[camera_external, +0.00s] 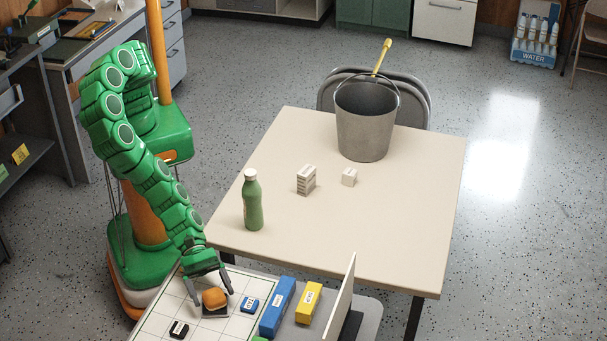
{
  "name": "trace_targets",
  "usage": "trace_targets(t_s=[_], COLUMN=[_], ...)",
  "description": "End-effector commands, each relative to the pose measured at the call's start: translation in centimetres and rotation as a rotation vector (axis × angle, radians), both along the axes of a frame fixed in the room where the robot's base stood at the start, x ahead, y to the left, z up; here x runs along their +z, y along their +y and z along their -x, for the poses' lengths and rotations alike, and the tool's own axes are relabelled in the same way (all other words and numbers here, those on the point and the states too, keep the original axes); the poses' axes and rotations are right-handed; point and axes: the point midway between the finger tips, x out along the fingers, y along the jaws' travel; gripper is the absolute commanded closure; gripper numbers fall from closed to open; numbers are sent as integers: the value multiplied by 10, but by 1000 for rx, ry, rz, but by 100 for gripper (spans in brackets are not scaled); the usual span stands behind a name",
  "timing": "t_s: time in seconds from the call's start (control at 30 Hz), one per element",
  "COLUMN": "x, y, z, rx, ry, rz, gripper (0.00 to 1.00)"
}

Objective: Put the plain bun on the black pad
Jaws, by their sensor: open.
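The plain bun (214,298), a rounded orange-brown piece, sits on a flat dark square pad (216,313) on the white gridded board (155,321). My gripper (212,294) is low over the board with its fingers spread, one on each side of the bun. The jaws are open; whether a finger touches the bun cannot be told. Part of the pad is hidden under the bun.
On the board are a small black labelled block (179,330) and a blue one (249,304). Blue (278,307) and yellow (308,303) boxes and an upright panel (340,299) stand at right. A green bottle (253,205) and bucket (365,130) stand on the table (390,225).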

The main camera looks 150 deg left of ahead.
Motion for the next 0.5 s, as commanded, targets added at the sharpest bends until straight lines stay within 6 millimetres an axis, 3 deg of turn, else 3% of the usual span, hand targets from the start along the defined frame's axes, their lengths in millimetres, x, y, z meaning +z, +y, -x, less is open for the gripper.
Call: trace_targets(t_s=[0.5], x=[19], y=[0], z=[50], rx=[-2], ry=[2], rz=[-2], gripper=[11])
